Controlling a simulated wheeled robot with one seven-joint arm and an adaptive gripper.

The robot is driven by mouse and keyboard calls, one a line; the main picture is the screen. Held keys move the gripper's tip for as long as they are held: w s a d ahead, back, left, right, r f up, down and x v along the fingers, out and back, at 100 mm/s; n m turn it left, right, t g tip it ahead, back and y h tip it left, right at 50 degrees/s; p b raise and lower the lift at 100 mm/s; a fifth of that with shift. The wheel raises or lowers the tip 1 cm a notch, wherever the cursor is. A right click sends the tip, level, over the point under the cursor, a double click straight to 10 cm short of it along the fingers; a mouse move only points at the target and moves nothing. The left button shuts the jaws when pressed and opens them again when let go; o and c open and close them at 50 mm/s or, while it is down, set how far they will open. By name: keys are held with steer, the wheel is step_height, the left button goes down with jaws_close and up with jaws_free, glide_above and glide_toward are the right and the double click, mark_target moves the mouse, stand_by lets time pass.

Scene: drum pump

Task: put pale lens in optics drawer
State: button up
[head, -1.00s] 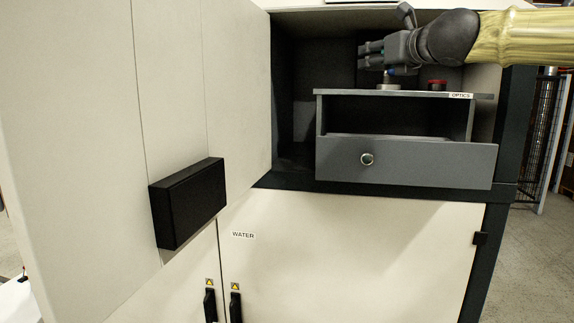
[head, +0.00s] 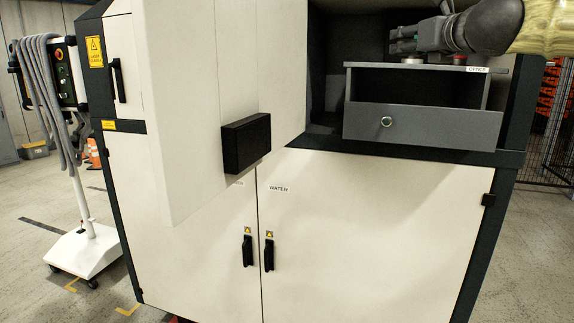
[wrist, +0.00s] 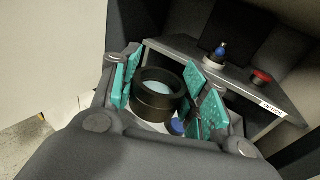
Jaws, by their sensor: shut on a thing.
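My gripper (head: 403,43) is above the top of the grey unit labelled OPTICS. In the wrist view its teal-padded fingers (wrist: 163,75) are closed around a black ring-shaped mount with a pale lens (wrist: 155,84) inside. The lens is hidden in the head view. The optics drawer (head: 424,124) has a grey front with a round knob (head: 387,122) and appears pulled out from the unit. Its inside cannot be seen well. A small blue and white thing (wrist: 177,126) shows below the lens, partly hidden.
On the unit's top stand a silver piece with a blue knob (wrist: 219,55) and a red-topped piece (wrist: 261,76). The open white cabinet door with a black block (head: 246,142) is to the left. A wheeled stand with hoses (head: 84,240) stands at far left.

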steer(key=s+a+f+h, duration=0.1)
steer(key=s+f, duration=0.3)
steer(key=f, duration=1.9)
steer(key=s+a+f+m+h, duration=0.1)
steer(key=s+a+f, duration=0.3)
steer(key=f, duration=2)
steer(key=s+a+f+m+h, duration=0.1)
steer(key=s+a+f, duration=0.2)
steer(key=f, duration=2)
steer(key=shift+s+a+f, duration=0.2)
steer(key=shift+s+a, duration=0.05)
steer(key=shift+s, duration=0.8)
steer(key=shift+s+f, duration=0.1)
steer(key=s+f, duration=0.6)
steer(key=f, duration=0.1)
steer(key=shift+f, duration=0.35)
